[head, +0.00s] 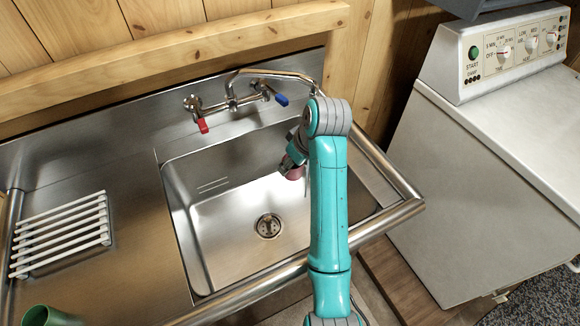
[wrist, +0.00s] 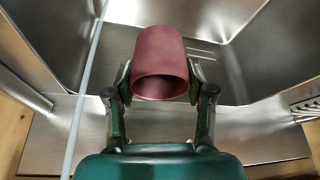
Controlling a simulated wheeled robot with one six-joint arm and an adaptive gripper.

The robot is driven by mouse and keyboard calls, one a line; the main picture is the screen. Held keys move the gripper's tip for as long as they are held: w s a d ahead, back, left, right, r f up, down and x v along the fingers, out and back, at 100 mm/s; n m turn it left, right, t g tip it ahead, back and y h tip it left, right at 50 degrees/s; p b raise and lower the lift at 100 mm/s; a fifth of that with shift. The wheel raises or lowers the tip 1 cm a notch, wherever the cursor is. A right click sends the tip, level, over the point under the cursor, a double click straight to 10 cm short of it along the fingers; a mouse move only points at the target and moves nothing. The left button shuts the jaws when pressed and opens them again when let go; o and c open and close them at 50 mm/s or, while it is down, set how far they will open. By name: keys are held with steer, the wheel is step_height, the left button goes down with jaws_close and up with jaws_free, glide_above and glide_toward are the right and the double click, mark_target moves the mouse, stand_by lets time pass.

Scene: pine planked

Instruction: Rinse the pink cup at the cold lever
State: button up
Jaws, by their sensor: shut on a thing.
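The pink cup (head: 293,173) is over the right part of the sink basin (head: 215,240), partly hidden by my arm. My gripper (head: 295,155) is shut on it. In the wrist view the cup (wrist: 160,55) sits between both fingers of my gripper (wrist: 160,80), its open mouth facing the camera. The blue lever (head: 281,99) is on the right of the tap and angles out to the right. The red lever (head: 203,125) on the left points forward. The spout (head: 285,73) reaches right, its end hidden behind my arm. A pale thin streak (wrist: 84,95), possibly water, passes left of the cup, apart from it.
The drain (head: 268,226) is in the basin floor. A white slatted rack (head: 60,235) lies on the left drainboard, with a green cup (head: 48,316) near the front. A wooden rail (head: 170,55) runs behind the sink. A white appliance (head: 490,150) stands at right.

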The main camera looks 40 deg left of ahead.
steer(key=w+a+f, duration=0.1)
steer(key=w+a, duration=0.1)
steer(key=w, duration=0.5)
steer(key=shift+w+a+f, duration=0.3)
steer(key=shift+a, duration=0.1)
steer(key=shift+w+d, duration=0.1)
steer(key=shift+d, duration=0.05)
stand_by(0.6)
steer(key=shift+w+d, duration=0.15)
steer(key=shift+d, duration=0.25)
steer(key=shift+a, duration=0.2)
steer(key=shift+s+a, duration=0.2)
steer(key=shift+a, duration=0.15)
steer(key=shift+d, duration=0.2)
steer(key=shift+w+d, duration=0.2)
steer(key=shift+d, duration=0.15)
